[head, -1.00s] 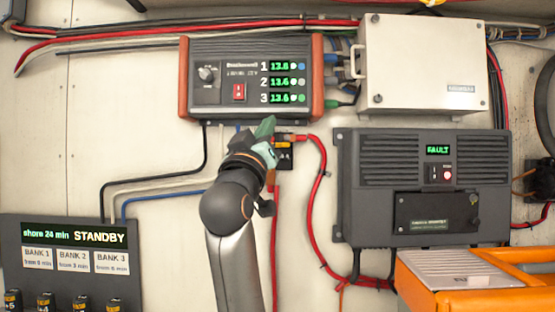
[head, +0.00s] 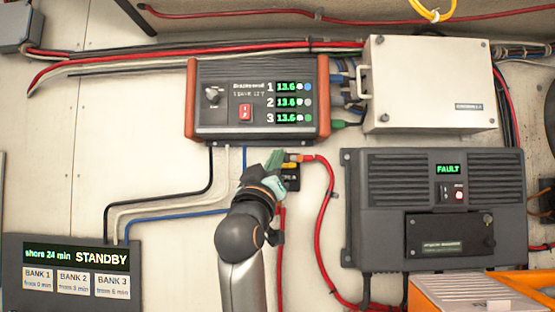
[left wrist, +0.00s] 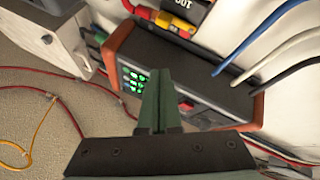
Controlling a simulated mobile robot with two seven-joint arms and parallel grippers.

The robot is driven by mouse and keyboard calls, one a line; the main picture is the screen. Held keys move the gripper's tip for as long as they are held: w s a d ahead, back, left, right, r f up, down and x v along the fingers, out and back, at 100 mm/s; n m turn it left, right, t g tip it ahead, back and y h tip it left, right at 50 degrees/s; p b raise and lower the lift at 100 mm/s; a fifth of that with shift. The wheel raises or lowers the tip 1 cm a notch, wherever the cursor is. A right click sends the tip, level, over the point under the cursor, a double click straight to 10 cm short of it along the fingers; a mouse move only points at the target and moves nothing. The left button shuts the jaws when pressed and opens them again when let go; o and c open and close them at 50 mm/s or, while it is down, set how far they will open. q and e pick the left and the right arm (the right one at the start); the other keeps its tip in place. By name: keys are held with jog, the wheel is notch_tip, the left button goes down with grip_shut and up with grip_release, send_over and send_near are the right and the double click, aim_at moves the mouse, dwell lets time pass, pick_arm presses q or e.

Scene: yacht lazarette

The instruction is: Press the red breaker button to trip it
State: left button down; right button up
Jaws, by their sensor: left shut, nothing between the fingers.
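A small black breaker block (head: 291,178) with a yellow label and red and yellow cable ends is on the wall below the orange-sided three-bank panel. In the left wrist view a black block marked 100 (left wrist: 196,8), with yellow and red ends, shows at the top edge. I cannot make out a red button on it. My left gripper (head: 275,157) is shut and empty, just left of the block and partly in front of it; whether they touch is unclear. Its green fingers (left wrist: 157,88) overlap the panel in the left wrist view. My right gripper is not in view.
The three-bank panel (head: 258,125) has a red rocker switch (head: 245,112). A dark unit reading FAULT (head: 400,185) has a small red button (head: 459,195). A white box (head: 425,85), red cables (head: 325,200), a STANDBY display (head: 75,257) and an orange case (head: 420,300) surround it.

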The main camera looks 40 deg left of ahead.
pick_arm(q)
jog(key=w+a+p, duration=0.1)
jog(key=w, duration=0.1)
jog(key=w+a, duration=0.2)
jog(key=shift+w+a+p, duration=0.2)
jog(key=shift+a+p, duration=0.1)
jog(key=shift+p, duration=0.05)
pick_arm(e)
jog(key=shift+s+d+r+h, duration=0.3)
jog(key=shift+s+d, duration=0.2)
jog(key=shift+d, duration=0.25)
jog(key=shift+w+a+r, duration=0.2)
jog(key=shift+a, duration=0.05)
pick_arm(q)
jog(key=shift+w+a, duration=0.1)
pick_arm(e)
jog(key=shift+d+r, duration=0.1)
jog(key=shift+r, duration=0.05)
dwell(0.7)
pick_arm(q)
jog(key=shift+w+a+p, duration=0.2)
jog(key=shift+p, duration=0.15)
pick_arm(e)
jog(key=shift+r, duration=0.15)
